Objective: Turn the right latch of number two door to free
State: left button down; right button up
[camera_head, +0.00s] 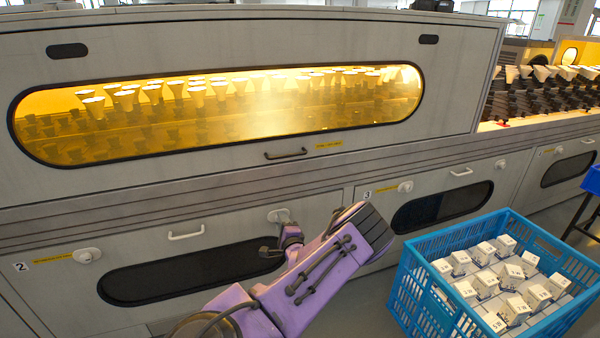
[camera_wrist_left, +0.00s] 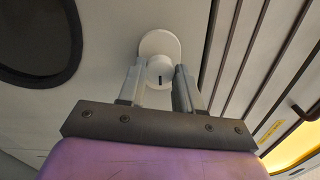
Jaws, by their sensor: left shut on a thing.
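The number two door (camera_head: 140,238) is at the lower left, with a 2 label, a handle, a dark oval window and a white latch near each upper corner. Its right latch (camera_head: 278,215) is a round white knob on a rounded plate; it also shows in the left wrist view (camera_wrist_left: 160,70), with a short dark slot on its face. My left gripper (camera_head: 281,231) is at this latch; in the left wrist view its fingers (camera_wrist_left: 159,78) are on either side of the knob, shut on it. The left latch (camera_head: 86,255) stands clear. My right gripper is not in view.
A blue crate (camera_head: 425,290) of white boxes stands at the lower right, close to my left arm. The number three door (camera_head: 375,212) adjoins on the right. Above is a large yellow-lit window (camera_head: 230,105) with rows of bulbs behind it.

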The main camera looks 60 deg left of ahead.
pick_arm(q)
jog(key=shift+s, duration=0.3)
jog(key=c, duration=0.8)
grip_release()
jog(key=shift+a, duration=0.1)
jog(key=shift+o, duration=0.2)
jog(key=shift+w, duration=0.15)
jog(key=s+d+p, duration=0.1)
jog(key=d, duration=0.9)
jog(key=shift+s+d, duration=0.3)
